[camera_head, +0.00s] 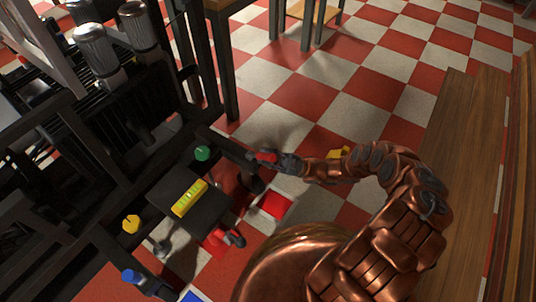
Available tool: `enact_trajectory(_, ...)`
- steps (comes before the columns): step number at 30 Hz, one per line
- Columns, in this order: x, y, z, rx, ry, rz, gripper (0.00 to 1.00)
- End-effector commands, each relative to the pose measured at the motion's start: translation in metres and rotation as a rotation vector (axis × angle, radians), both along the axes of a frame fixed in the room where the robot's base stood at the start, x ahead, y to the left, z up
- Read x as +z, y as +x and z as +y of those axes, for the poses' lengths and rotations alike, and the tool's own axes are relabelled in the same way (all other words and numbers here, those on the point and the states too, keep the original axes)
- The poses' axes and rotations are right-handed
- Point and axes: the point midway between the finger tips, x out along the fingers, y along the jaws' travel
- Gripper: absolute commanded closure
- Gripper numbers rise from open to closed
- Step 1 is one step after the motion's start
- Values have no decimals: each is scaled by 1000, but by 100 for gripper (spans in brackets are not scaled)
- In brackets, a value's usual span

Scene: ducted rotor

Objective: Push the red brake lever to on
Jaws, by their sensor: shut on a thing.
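A red-tipped lever (265,157) sticks out from the right side of the dark machine frame. My copper arm reaches in from the lower right, and my dark gripper (284,162) is shut on the red lever at its red end. The fingers hide part of the lever. A second red part (216,238) with a dark end sits lower on the machine, apart from my gripper. I cannot read any on or off marking.
The dark machine fills the left side, with a green knob (203,153), a yellow knob (131,224), a blue handle (130,275) and a yellow block (190,197) on a panel. A wooden surface (465,150) runs along the right.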

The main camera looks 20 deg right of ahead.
Motion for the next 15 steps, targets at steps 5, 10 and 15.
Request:
enact_trajectory(5, 0, 0, 1, 1, 2, -1, 100)
enact_trajectory(10, -1, 0, 1, 0, 1, -1, 100)
enact_trajectory(15, -1, -1, 0, 0, -1, -1, 66)
